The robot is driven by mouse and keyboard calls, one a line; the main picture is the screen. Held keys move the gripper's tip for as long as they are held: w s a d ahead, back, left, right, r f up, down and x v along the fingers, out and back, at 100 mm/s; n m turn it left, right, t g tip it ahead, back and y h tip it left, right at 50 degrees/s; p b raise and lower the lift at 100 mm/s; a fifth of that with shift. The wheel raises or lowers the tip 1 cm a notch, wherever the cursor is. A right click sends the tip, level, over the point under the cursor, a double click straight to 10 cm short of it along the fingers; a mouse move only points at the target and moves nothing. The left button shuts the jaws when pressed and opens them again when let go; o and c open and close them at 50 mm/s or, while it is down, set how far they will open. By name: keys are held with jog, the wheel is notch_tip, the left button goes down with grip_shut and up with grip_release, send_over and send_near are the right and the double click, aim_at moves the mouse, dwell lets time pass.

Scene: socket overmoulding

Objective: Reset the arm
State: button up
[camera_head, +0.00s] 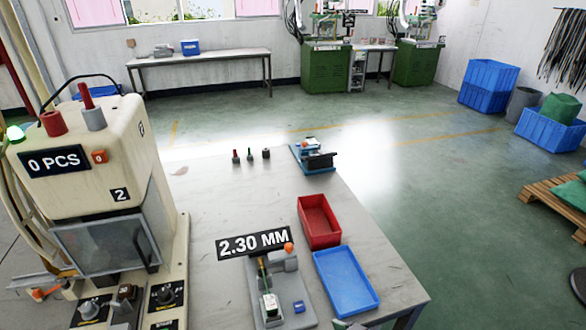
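My arm and gripper do not show clearly in the head view, so I cannot see what the gripper holds, if anything. A small grey piece is cut off at the bottom edge, right of centre; I cannot tell what it is. The grey work table (205,200) stands in front of me. On its left is a cream moulding machine (100,140) reading "0 PCS", with a clear guard on its front and a green lamp lit. A gauge (268,290) under a "2.30 MM" sign stands at the table's front.
A red tray (304,228) and a blue tray (345,278) lie right of the gauge. A blue-based fixture (314,156) and several small pegs (250,155) stand farther back. Open green floor (440,200) lies to the right, with a wooden pallet (550,196) at the edge.

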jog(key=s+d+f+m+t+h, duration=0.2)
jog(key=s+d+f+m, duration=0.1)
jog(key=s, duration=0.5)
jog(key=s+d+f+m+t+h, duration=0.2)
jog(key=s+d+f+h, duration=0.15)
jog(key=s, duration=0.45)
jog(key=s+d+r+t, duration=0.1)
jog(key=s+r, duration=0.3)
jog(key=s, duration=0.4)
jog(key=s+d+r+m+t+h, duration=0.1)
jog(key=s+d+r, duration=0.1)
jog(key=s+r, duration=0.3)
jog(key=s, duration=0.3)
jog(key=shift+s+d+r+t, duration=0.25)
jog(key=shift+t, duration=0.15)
